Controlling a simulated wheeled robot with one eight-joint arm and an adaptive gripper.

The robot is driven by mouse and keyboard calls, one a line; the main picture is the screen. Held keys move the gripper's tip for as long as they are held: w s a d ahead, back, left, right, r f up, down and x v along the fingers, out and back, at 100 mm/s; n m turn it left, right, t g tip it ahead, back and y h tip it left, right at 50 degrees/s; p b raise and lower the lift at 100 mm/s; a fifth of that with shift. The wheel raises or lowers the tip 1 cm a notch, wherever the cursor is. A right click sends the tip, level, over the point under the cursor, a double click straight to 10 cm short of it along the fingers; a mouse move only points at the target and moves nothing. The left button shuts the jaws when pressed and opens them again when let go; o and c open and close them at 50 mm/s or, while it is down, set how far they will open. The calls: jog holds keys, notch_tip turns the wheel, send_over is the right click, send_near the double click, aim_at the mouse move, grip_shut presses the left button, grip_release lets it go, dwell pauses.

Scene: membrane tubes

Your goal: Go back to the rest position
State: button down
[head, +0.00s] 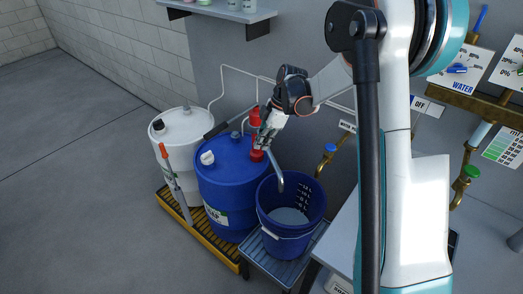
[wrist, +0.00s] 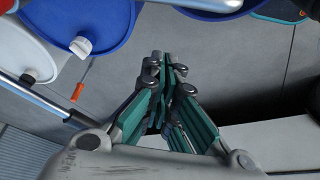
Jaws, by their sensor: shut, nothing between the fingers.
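My gripper (head: 267,128) is up at the red pump (head: 256,137) on top of the blue drum (head: 228,205) in the head view. It partly covers the pump, and I cannot tell whether it touches it. In the wrist view my gripper (wrist: 168,62) has its fingertips together with nothing between them. The blue drum (wrist: 98,25) shows at the top left there. My arm reaches in from the right of the head view.
A blue bucket (head: 311,222) holding liquid stands right of the drum under a grey spout. A white drum (head: 184,145) stands left on a yellow spill tray (head: 227,252). A shelf (head: 222,12), wall pipes and valves are behind. The floor at left is clear.

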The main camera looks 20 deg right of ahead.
jog(key=s+a+r+m+t+h+b, duration=0.1)
jog(key=s+a+r+m+t+h, duration=0.15)
jog(key=s+r+m, duration=1)
jog(key=s+m+t+h+b, duration=0.1)
jog(key=s+m+t, duration=0.3)
jog(key=s, duration=1.3)
jog(key=shift+s+d+r+b, duration=0.2)
jog(key=shift+d+r+b, duration=0.15)
jog(key=shift+b, duration=0.2)
